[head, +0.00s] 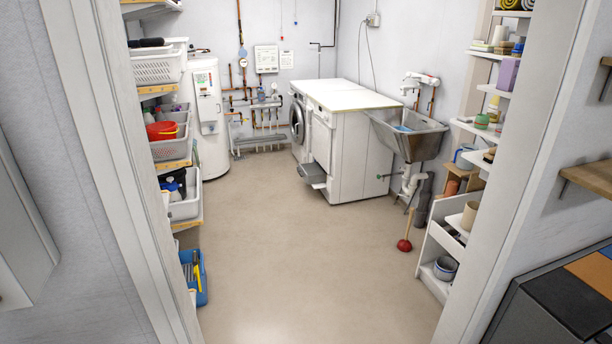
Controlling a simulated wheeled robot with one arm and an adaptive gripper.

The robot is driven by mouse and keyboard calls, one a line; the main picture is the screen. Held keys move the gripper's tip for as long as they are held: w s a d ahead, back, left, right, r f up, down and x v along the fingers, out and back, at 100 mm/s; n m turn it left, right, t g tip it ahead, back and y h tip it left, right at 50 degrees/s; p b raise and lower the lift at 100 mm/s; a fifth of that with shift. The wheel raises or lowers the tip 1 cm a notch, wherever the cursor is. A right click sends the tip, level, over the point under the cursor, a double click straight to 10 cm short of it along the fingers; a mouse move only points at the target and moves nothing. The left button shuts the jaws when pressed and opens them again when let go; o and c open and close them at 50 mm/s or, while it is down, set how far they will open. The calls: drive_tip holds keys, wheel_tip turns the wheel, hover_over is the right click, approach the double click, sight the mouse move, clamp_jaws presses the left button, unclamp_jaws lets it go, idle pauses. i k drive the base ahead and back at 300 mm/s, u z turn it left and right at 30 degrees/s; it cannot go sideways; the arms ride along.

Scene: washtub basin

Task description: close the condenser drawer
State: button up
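The condenser drawer (312,173) is a grey piece that sticks out low from the front of the nearer white machine (362,150), across the room in the head view. It stands open, reaching out over the floor to the left. The machine is seen mostly from its side, so the drawer's inside is too small to tell. A second white machine (298,120) with a round dark door stands just behind it. My gripper is not in view.
I look through a doorway with white frames (110,150). The floor (300,250) between is clear. Left are shelves with baskets (170,140) and a blue tub (194,278); right are a metal basin (408,135), a red plunger (404,245) and a white shelf unit (436,270).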

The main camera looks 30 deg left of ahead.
sight(312, 173)
drive_tip(key=u, duration=0.35)
drive_tip(key=k, duration=0.4)
drive_tip(key=u, duration=0.45)
drive_tip(key=i, duration=2.1)
drive_tip(key=z, duration=0.2)
drive_tip(key=i, duration=1.9)
drive_tip(key=u, duration=0.55)
drive_tip(key=i, duration=1.7)
drive_tip(key=u, duration=1.05)
drive_tip(key=i, duration=1.2)
drive_tip(key=u, duration=0.35)
